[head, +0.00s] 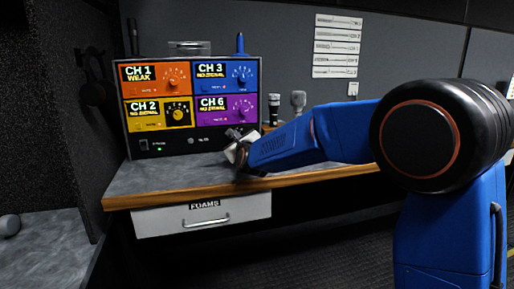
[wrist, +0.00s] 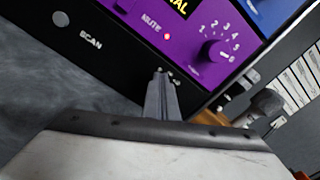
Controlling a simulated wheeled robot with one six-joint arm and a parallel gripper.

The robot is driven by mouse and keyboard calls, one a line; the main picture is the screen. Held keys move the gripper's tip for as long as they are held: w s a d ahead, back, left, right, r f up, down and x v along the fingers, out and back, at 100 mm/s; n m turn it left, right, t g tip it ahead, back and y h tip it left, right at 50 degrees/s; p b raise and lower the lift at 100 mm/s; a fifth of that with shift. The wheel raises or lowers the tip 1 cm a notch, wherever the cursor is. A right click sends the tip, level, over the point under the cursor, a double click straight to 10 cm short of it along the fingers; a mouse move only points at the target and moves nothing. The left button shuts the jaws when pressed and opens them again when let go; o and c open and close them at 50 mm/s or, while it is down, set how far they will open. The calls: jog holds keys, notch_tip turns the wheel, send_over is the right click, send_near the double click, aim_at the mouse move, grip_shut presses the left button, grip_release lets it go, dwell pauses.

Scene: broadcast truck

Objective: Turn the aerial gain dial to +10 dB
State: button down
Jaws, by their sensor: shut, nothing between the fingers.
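A receiver unit (head: 190,146) with four coloured channel panels stands at the back left of the bench. I cannot read an aerial gain label or a +10 dB mark on any dial in either view. My gripper (head: 236,152) is in front of the unit's lower right corner. In the wrist view my gripper (wrist: 161,76) is shut and empty, its tips over the black lower strip, below the purple panel. Small light marks beside the tips are partly hidden.
The orange CH 1 (head: 155,78), blue CH 3 (head: 225,77) and yellow CH 2 (head: 158,113) panels each carry a dial. A microphone (head: 298,102) and a dark cylinder (head: 274,108) stand right of the unit. A drawer labelled FOAMS (head: 202,215) is below the bench top.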

jog(key=shift+d+r, duration=0.1)
jog(key=shift+r, duration=0.35)
jog(key=shift+v, duration=3)
